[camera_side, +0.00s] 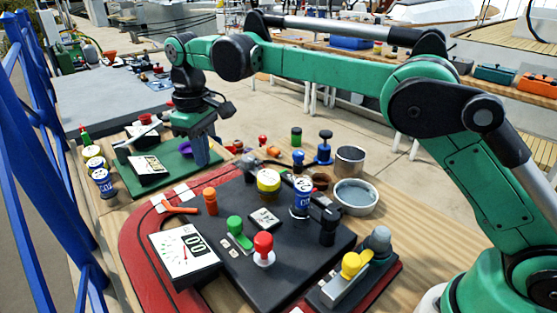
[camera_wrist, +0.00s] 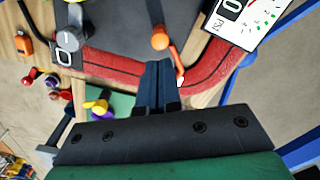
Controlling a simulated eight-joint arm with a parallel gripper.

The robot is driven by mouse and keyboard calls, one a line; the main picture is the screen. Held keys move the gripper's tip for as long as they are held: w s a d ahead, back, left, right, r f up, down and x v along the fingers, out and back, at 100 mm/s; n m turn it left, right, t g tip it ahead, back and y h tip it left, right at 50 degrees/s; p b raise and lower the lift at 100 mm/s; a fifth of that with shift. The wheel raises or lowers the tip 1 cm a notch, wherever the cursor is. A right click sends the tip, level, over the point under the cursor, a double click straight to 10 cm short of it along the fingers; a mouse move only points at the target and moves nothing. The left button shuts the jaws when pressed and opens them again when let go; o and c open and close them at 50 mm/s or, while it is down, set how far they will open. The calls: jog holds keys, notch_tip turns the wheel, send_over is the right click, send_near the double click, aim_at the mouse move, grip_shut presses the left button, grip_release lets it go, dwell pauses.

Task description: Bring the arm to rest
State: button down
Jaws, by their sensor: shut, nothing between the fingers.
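My gripper (camera_side: 203,163) hangs from the green arm over the green mat (camera_side: 186,173) at the left of the table in the side view. Its fingers are closed together and hold nothing. The wrist view also shows the gripper (camera_wrist: 158,66), with the two dark blue fingers side by side. They point toward the red border (camera_wrist: 205,84) of the dark panel. Whether the fingertips touch the mat cannot be told.
The dark panel (camera_side: 235,262) carries an orange lever (camera_side: 209,200), a green lever (camera_side: 235,226), a red knob (camera_side: 263,243) and a white-faced meter (camera_side: 184,252). Cans stand left of the mat. Round bowls (camera_side: 355,197) stand behind the panel. Blue railings (camera_side: 40,170) line the left.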

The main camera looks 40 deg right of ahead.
jog(key=s+d+r+m+t, duration=0.1)
jog(key=s+d, duration=0.2)
jog(key=s, duration=0.1)
jog(key=s+d+r+m+t, duration=0.1)
jog(key=s+d+t, duration=0.1)
jog(key=s+d, duration=0.2)
jog(key=s+d+r+m+t, duration=0.2)
jog(key=s+d, duration=0.1)
jog(key=s, duration=0.1)
jog(key=shift+d, duration=0.4)
jog(key=s+d+f+m+t, duration=0.2)
jog(key=s+f, duration=0.2)
jog(key=s, duration=0.1)
jog(key=shift+s+d+f, duration=0.35)
jog(key=shift+s, duration=0.05)
